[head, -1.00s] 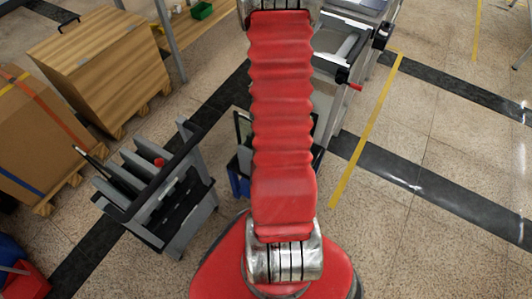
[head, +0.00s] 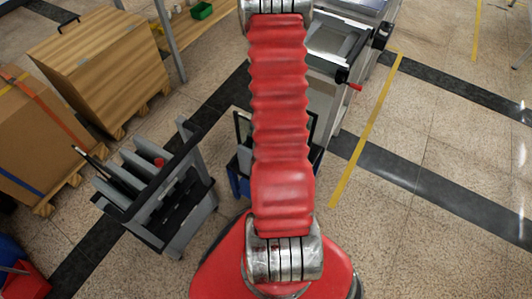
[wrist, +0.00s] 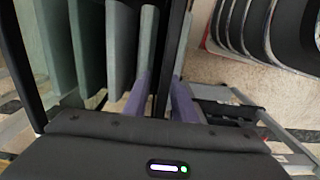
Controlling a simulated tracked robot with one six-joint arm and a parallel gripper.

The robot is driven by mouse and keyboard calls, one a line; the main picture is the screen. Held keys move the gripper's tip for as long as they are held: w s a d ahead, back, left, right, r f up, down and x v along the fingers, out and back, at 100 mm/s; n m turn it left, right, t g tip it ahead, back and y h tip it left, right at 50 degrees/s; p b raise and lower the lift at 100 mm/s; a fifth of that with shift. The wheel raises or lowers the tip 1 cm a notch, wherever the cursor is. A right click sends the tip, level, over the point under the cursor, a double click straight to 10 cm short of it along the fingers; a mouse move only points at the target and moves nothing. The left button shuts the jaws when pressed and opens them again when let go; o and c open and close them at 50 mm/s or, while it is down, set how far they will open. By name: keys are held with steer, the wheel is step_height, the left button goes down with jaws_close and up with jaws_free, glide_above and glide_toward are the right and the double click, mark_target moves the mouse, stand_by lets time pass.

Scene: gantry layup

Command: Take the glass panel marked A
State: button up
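In the wrist view, my dark gripper body with a small lit indicator fills the bottom. Several upright grey-green panels (wrist: 90,50) stand side by side above it. Two narrow purple strips (wrist: 184,103) rise from near the body's edge, with a dark upright strip between them; I cannot tell whether the purple strips are my fingers. No letter A is readable on any panel. In the head view, my red arm runs up past the top edge and my gripper is outside the picture. A dark-framed glassy piece (head: 243,125) shows partly behind the arm.
A grey slotted trolley (head: 185,205) stands left of my base. Wooden crates (head: 105,65) stand at the upper left. A grey workstation with a red handle (head: 340,45) is right of my arm. Floor beyond the yellow line (head: 367,130) is clear.

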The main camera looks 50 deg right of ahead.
steer(key=shift+c, duration=0.4)
jaws_close()
stand_by(1.3)
